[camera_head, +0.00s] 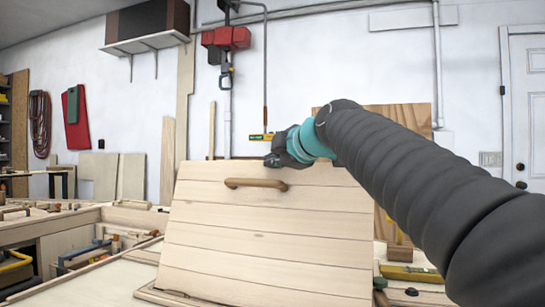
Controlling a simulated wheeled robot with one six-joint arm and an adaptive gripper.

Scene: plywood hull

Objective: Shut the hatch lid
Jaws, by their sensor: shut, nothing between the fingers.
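The hatch lid (262,232) is a pale planked panel. It stands raised and tilted, its broad face towards me. A brown wooden bar handle (257,184) is fixed near its upper edge. My arm comes in from the right, and its teal and dark wrist is at the lid's top edge, right of the handle.
An open wooden bench with compartments (75,222) holds clamps and tools at the left. A spirit level (410,273) lies at the lower right of the lid. A plywood sheet (405,122) stands behind, against the white wall.

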